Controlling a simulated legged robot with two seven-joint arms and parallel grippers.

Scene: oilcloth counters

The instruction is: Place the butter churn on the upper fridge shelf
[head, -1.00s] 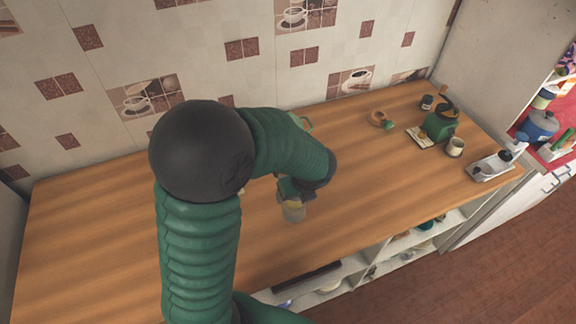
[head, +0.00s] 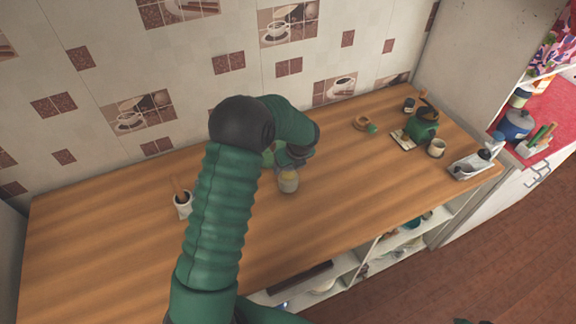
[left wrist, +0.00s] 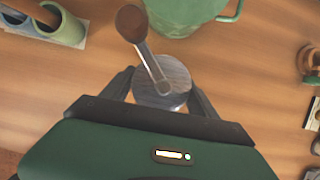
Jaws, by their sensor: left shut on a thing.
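I cannot tell whether the jar touches the counter. I cannot make out the fridge shelf.
A green pot (left wrist: 190,12) stands just beyond the jar. A white pot (head: 183,207) with a stick stands left on the counter (head: 110,245). A green appliance (head: 424,124), a mug (head: 436,148) and small items crowd the right end. Open shelves lie below the front edge.

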